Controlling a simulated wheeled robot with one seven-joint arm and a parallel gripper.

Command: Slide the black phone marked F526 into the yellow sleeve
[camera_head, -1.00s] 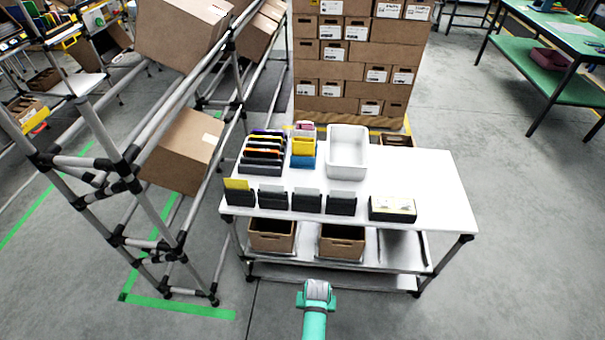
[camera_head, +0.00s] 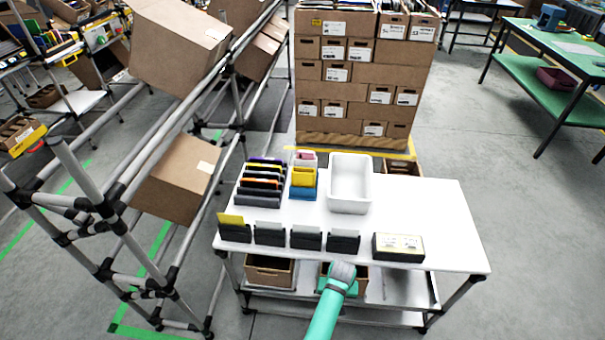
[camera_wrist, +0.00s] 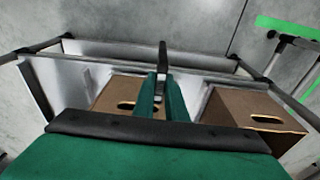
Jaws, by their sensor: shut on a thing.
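In the wrist view, my gripper (camera_wrist: 161,88) is shut on a thin dark thing (camera_wrist: 162,57), seen edge-on, which looks like the black phone. Its F526 mark cannot be read. In the head view the gripper and the held thing are hidden; only my arm shows at the table's front edge. A yellow flat piece (camera_head: 231,219), which may be the yellow sleeve, stands upright in the leftmost dark holder (camera_head: 235,234) of a front row on the white table. A yellow bin (camera_head: 302,176) stands farther back.
The white table (camera_head: 440,225) also bears other dark holders (camera_head: 306,238), a rack of coloured flat items (camera_head: 262,183), a white tray (camera_head: 349,205) and a dark box with a pale top (camera_head: 399,247). Cartons sit on its lower shelf. A pipe rack stands left.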

